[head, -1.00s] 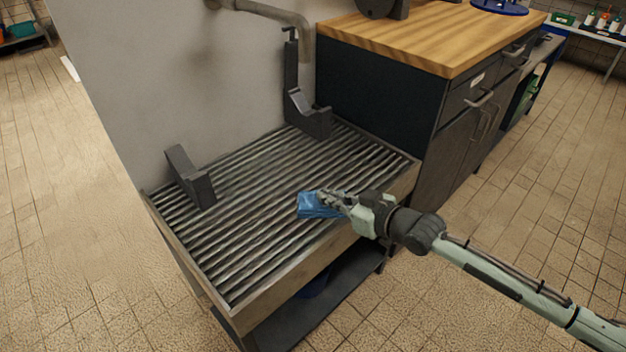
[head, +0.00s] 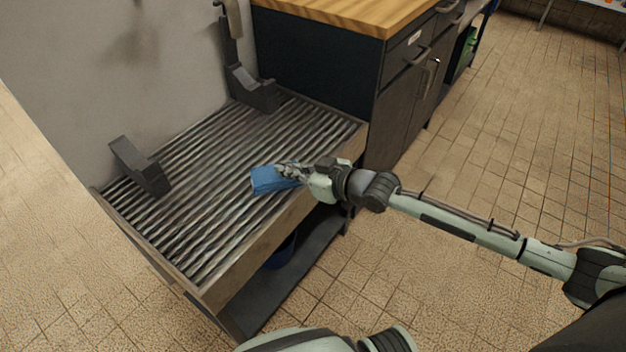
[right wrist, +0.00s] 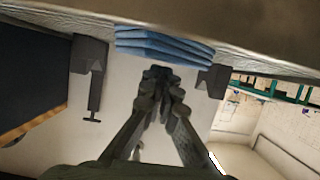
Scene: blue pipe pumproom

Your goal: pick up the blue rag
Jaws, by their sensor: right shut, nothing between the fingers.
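The folded blue rag (head: 268,181) lies on the ribbed metal grate (head: 205,190) near its front right edge. It also shows at the top of the right wrist view (right wrist: 160,43), as stacked blue layers. My right gripper (head: 289,171) reaches in from the right, and its fingers overlap the rag's right part in the head view. In the right wrist view the fingertips (right wrist: 160,74) are together just below the rag in the picture, with no cloth between them. Whether they touch the rag is unclear. My left gripper is not in view.
Two dark brackets stand on the grate, one at left (head: 140,166) and one at the back (head: 252,92). A dark cabinet with a wooden top (head: 345,12) stands behind right. A blue bucket (head: 281,252) is on the shelf below. Tiled floor is open at right.

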